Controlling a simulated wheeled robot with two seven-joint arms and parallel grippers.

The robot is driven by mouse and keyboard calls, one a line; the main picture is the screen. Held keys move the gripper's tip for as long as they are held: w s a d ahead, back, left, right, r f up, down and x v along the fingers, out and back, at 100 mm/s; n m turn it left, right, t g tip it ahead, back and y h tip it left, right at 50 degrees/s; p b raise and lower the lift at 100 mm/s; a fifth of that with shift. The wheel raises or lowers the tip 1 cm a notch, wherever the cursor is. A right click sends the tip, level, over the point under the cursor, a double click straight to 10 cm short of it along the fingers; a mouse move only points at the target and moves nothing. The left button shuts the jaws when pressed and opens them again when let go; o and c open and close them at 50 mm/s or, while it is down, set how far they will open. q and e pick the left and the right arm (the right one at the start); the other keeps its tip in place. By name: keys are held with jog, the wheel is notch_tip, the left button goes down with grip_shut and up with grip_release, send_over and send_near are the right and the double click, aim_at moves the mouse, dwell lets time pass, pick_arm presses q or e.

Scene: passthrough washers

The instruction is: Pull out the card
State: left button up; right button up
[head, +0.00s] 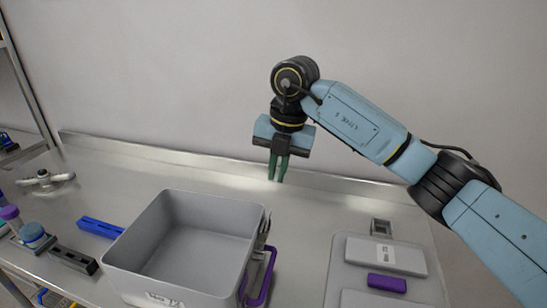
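My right gripper (278,180) hangs fingers-down near the back wall, above and behind the grey bin (195,258). Its two green fingers look close together and hold nothing visible. I cannot tell whether they are fully shut. A white label-like piece (165,299) shows on the bin's front, cut by the lower picture edge. I cannot tell whether it is the card. My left gripper is not in view.
A purple handle (262,280) stands at the bin's right side. A grey tray (338,275) at right holds pale blocks and a purple block (387,283). Blue (100,228) and black (73,261) bars lie left of the bin. Bare steel counter lies behind the bin.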

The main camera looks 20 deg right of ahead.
notch_tip(320, 180, down, 12)
jog(key=a, duration=0.1)
jog(key=shift+w+a+p, duration=0.2)
jog(key=shift+a+p, duration=0.1)
jog(key=shift+a, duration=0.1)
jog(key=shift+f, duration=0.1)
grip_shut()
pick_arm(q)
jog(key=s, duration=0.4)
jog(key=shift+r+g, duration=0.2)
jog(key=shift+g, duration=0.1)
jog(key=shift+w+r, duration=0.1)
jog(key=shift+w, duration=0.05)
pick_arm(e)
jog(key=shift+r, duration=0.2)
pick_arm(q)
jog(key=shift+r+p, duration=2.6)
jog(key=shift+p, duration=0.1)
pick_arm(e)
notch_tip(320, 180, up, 7)
